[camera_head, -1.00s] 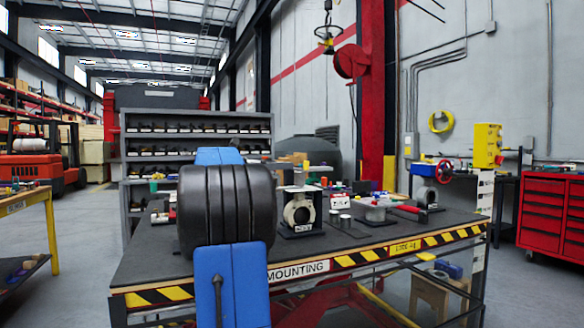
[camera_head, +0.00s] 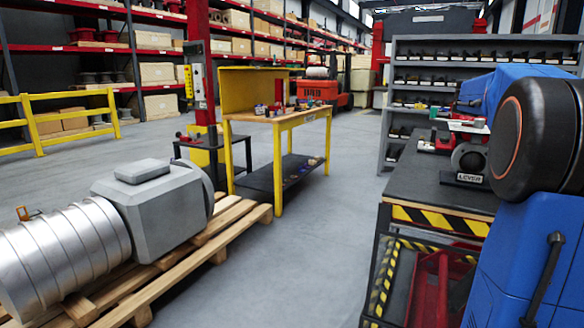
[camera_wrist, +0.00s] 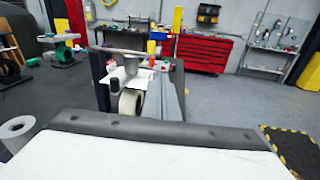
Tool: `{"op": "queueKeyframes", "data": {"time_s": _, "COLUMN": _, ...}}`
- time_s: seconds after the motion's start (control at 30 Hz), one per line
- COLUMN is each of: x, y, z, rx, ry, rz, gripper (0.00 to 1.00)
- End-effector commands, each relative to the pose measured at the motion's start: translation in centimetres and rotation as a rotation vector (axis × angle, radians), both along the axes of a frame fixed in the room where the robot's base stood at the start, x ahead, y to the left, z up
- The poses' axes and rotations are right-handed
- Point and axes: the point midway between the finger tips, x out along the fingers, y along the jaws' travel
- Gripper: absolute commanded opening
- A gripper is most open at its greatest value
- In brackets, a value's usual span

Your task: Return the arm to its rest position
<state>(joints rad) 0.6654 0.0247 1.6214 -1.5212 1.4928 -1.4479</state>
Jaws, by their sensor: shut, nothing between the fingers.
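My arm, with blue links and a thick black rounded joint (camera_head: 535,135), fills the right edge of the head view. It stands in front of the workbench (camera_head: 425,185) and hides much of it. The arm's far end is outside the head view. I cannot make out my gripper's fingers in either view. The wrist view looks out over a white surface with a black edge (camera_wrist: 140,128), past a grey upright structure (camera_wrist: 168,95), toward the far wall.
A grey machine part (camera_head: 155,200) lies on a wooden pallet (camera_head: 215,245) at left. A yellow-framed bench (camera_head: 277,160) stands behind. Grey floor (camera_head: 310,250) is clear between pallet and workbench. Red tool cabinets (camera_wrist: 200,52) stand in the wrist view's background.

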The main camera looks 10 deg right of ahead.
Motion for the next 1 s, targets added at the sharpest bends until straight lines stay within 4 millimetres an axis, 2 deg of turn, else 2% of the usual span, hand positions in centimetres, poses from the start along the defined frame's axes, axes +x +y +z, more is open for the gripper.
{"op": "queueKeyframes", "data": {"time_s": 0.07, "x": 0.4, "y": 2.3, "z": -1.6, "rx": 0.022, "ry": -0.092, "rz": 0.047, "gripper": 0.00}}
{"op": "queueKeyframes", "data": {"time_s": 0.27, "x": 1.5, "y": 10.1, "z": -8.4, "rx": 0.126, "ry": -0.424, "rz": 0.153, "gripper": 0.00}}
{"op": "queueKeyframes", "data": {"time_s": 0.53, "x": 1.8, "y": 22.1, "z": -18.0, "rx": 0.321, "ry": -0.875, "rz": 0.181, "gripper": 0.00}}
{"op": "queueKeyframes", "data": {"time_s": 0.77, "x": 0.5, "y": 33.0, "z": -25.9, "rx": 0.525, "ry": -1.223, "rz": 0.077, "gripper": 0.00}}
{"op": "queueKeyframes", "data": {"time_s": 1.0, "x": -2.5, "y": 44.1, "z": -33.4, "rx": 0.748, "ry": -1.518, "rz": -0.163, "gripper": 0.00}}
